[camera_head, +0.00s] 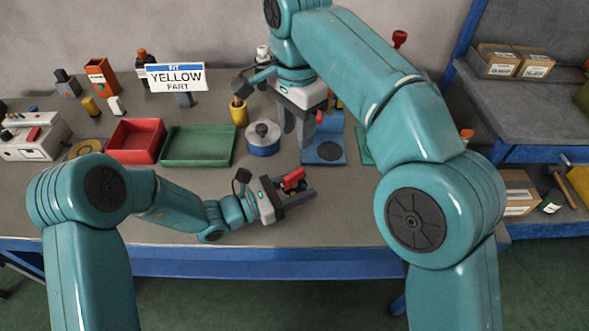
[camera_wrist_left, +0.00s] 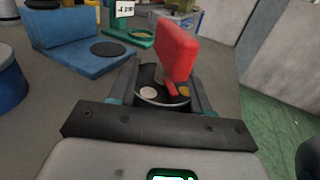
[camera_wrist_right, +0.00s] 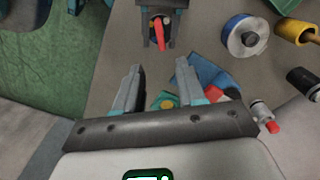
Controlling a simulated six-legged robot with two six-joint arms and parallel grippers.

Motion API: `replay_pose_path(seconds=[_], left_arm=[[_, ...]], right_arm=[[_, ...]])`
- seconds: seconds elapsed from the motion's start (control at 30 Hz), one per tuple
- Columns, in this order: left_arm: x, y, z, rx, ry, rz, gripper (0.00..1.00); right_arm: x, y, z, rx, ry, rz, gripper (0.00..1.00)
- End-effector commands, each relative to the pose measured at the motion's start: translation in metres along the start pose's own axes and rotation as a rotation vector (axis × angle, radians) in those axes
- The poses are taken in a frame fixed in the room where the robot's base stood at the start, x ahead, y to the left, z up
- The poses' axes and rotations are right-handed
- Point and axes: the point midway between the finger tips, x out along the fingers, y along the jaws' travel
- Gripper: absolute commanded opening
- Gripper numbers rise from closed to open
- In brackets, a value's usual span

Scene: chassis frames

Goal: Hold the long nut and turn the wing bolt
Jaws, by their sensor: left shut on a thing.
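The wing bolt shows its red wing (camera_head: 293,178) at my left gripper (camera_head: 300,195), which is shut just above the bench. In the left wrist view the red wing (camera_wrist_left: 177,50) stands up from a dark round piece (camera_wrist_left: 150,88) between the fingers of the left gripper (camera_wrist_left: 162,85). That dark piece seems to be the long nut, mostly hidden by the fingers. My right gripper (camera_head: 297,135) points down, open and empty, behind the left one. In the right wrist view its fingers (camera_wrist_right: 158,85) are apart and the red wing (camera_wrist_right: 159,32) is beyond them.
A blue fixture (camera_head: 310,157) with a dark disc stands right of the right gripper. A blue-and-white spool (camera_head: 263,148), green tray (camera_head: 180,158) and red tray (camera_head: 113,151) lie to the left. A yellow-part sign (camera_head: 177,78) stands behind. The front bench strip is clear.

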Motion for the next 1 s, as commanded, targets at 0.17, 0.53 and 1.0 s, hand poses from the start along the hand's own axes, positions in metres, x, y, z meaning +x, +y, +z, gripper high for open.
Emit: replay_pose_path(seconds=[0.17,0.53,1.0], left_arm=[[0.000,0.000,0.000,0.000,0.000,0.000,0.06],[0.000,0.000,0.000,0.000,0.000,0.000,0.06],[0.000,0.000,0.000,0.000,0.000,0.000,0.06]], right_arm=[[0.018,0.000,0.004,-0.008,0.000,0.004,0.39],[0.094,0.000,0.004,-0.006,-0.001,0.003,0.39],[0.119,-0.001,0.004,-0.005,-0.001,-0.001,0.39]])
